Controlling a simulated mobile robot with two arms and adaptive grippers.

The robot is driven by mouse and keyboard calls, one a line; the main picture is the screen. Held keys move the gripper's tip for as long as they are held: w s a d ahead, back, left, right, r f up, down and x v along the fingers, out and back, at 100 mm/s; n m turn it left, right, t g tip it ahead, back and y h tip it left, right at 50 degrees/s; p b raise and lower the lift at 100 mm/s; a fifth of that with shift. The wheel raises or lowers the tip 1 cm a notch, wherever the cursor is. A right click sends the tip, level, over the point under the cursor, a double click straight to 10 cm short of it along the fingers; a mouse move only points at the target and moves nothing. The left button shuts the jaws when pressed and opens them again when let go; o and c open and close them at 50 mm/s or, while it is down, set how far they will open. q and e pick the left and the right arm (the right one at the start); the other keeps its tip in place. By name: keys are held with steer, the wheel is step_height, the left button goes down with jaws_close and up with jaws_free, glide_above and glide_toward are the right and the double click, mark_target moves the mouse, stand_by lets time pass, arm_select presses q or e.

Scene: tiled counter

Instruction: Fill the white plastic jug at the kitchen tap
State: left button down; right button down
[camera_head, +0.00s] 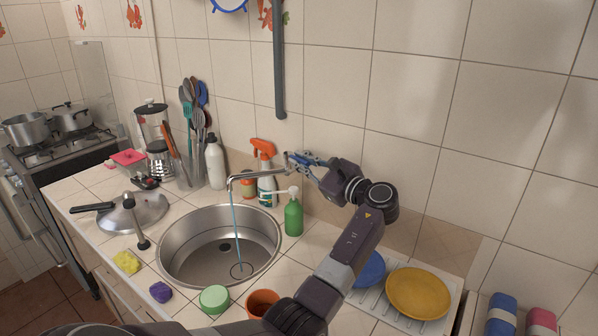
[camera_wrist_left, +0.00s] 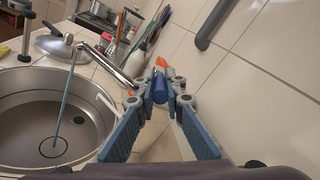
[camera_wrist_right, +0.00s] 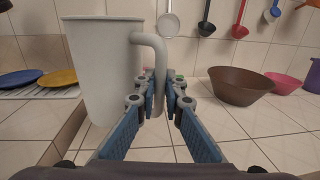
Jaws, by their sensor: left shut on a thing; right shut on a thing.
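The metal tap (camera_head: 252,176) reaches over the round steel sink (camera_head: 190,272). A thin blue stream of water (camera_head: 236,230) falls from its spout into the sink, with no jug under it. My left gripper (camera_head: 300,160) is at the wall end of the tap. In the left wrist view its fingers are shut on a blue cylindrical tap knob (camera_wrist_left: 160,88). The white jug (camera_wrist_right: 98,75) shows only in the right wrist view, upright. My right gripper (camera_wrist_right: 161,84) is shut on its handle (camera_wrist_right: 158,60). The jug's inside is hidden.
A green soap bottle (camera_head: 293,216) and an orange-topped spray bottle (camera_head: 265,175) stand behind the sink. Yellow plate (camera_head: 418,293) lies right. A brown bowl (camera_wrist_right: 240,86) stands right of the jug.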

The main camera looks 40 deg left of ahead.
arm_select(q)
steer(key=shift+w+n+g+b, duration=0.25)
steer(key=shift+n+g+b, duration=0.25)
steer(key=shift+g+b, duration=0.3)
steer(key=shift+w+n+g+b, duration=0.2)
steer(key=shift+n+g+b, duration=0.3)
steer(key=shift+g+b, duration=0.3)
arm_select(e)
steer(key=shift+f, duration=1.75)
arm_select(q)
steer(key=c, duration=2)
jaws_free()
steer(key=shift+d, duration=0.1)
steer(key=shift+d, duration=0.1)
steer(key=d, duration=1.2)
steer(key=shift+w, duration=0.35)
steer(key=shift+a, duration=0.1)
